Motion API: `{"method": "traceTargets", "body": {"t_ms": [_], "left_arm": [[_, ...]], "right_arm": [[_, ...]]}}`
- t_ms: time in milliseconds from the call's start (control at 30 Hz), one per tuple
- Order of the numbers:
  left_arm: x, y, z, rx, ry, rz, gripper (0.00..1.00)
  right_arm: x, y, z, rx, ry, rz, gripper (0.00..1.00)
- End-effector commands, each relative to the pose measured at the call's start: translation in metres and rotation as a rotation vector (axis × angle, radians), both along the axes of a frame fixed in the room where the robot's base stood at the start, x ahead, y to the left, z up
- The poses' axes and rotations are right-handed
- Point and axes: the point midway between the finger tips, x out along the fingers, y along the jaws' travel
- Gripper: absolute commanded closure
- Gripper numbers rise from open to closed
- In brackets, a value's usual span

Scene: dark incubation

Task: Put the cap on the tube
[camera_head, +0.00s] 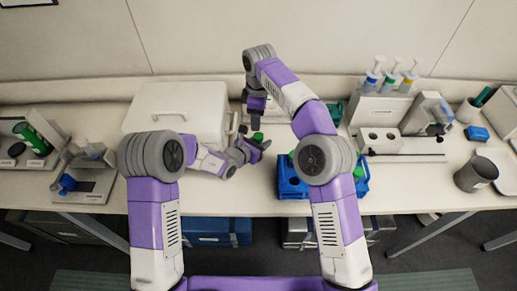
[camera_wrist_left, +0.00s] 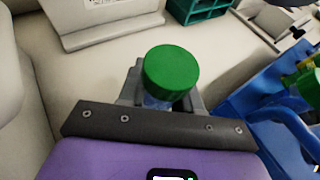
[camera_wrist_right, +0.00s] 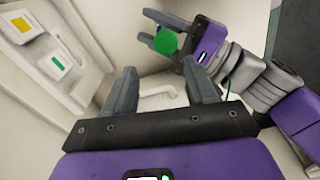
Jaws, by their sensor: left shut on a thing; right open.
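My left gripper (camera_head: 259,146) is shut on a tube (camera_wrist_left: 155,102) that has a bluish clear body. A green cap (camera_wrist_left: 171,70) sits over the tube's top, above the fingers; how tightly it is seated cannot be told. The cap also shows in the head view (camera_head: 257,136) and the right wrist view (camera_wrist_right: 166,41). My right gripper (camera_head: 255,121) is above and behind the left one, open and empty. In the right wrist view its fingers (camera_wrist_right: 163,92) are spread, with the cap beyond them and apart from them. Most of the tube is hidden by the left gripper.
A blue rack (camera_head: 291,187) with green-capped tubes stands right of the left gripper, partly hidden by my right arm. A white box (camera_head: 175,108) stands behind and left. A green rack (camera_wrist_left: 205,10) is at the back. A grey cup (camera_head: 476,174) stands far right.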

Motion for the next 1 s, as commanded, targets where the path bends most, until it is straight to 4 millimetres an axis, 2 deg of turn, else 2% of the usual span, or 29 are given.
{"method": "traceTargets", "body": {"t_ms": [400, 600, 800, 1000], "left_arm": [[0.0, 0.0, 0.0, -0.001, -0.001, 0.0, 1.0], [0.0, 0.0, 0.0, -0.001, -0.001, 0.0, 1.0], [0.0, 0.0, 0.0, -0.001, -0.001, 0.0, 1.0], [0.0, 0.0, 0.0, -0.001, -0.001, 0.0, 1.0]], "right_arm": [[-0.007, -0.003, 0.009, -0.021, -0.01, 0.837, 0.44], [-0.01, -0.003, 0.012, -0.028, -0.013, 1.156, 0.44], [-0.011, -0.004, 0.014, -0.032, -0.012, 1.317, 0.44], [-0.011, -0.004, 0.014, -0.032, -0.012, 1.346, 0.44]]}}
